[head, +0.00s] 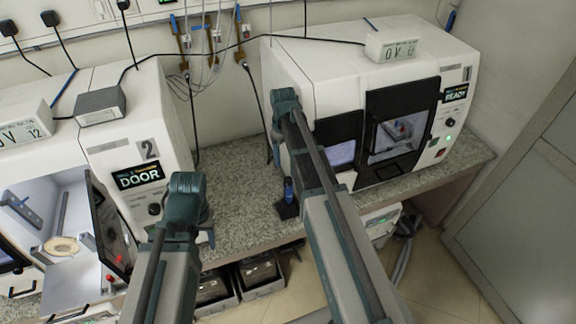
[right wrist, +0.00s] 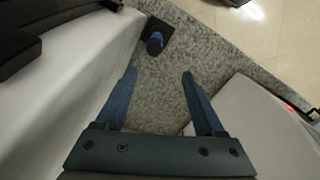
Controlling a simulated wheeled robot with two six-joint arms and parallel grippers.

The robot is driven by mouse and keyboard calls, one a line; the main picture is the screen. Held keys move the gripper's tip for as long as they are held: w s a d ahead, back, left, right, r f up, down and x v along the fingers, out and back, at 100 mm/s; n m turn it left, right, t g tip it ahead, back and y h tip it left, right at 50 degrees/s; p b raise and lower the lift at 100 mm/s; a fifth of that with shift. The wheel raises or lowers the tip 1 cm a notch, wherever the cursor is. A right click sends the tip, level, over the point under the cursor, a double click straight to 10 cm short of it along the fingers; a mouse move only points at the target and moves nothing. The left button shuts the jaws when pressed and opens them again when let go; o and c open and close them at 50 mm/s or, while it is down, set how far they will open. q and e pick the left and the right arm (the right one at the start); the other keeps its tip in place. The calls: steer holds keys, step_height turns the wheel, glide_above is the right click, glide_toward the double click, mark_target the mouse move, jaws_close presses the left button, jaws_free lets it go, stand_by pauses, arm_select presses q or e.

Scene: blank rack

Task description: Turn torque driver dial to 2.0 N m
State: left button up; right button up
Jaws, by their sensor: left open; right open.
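The torque driver (head: 288,187) is a small blue-handled tool upright in a black holder (head: 287,209) near the front edge of the counter. In the right wrist view the driver (right wrist: 155,43) shows from above, beyond my fingertips; its dial marks are too small to read. My right gripper (right wrist: 159,74) is open and empty above the counter, apart from the driver; in the head view it is mostly hidden by my right arm. My left gripper (head: 210,238) hangs at the end of my left arm, left of the driver, mostly hidden by the wrist.
A white machine with a READY display (head: 455,94) stands right of the driver, its door shut. A machine with a DOOR display (head: 139,176) stands left, its door open towards the front. Bare granite counter (head: 235,170) lies between them. Dark bins (head: 258,272) sit below.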

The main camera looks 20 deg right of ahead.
mark_target(288, 179)
steer(key=shift+w+d+r, duration=0.3)
steer(key=shift+d, duration=0.25)
steer(key=shift+f, duration=0.1)
step_height(288, 179, down, 14)
steer(key=b, duration=1.3)
steer(key=shift+d+r+b, duration=0.1)
steer(key=shift+r+b, duration=0.1)
steer(key=shift+b, duration=0.1)
jaws_close()
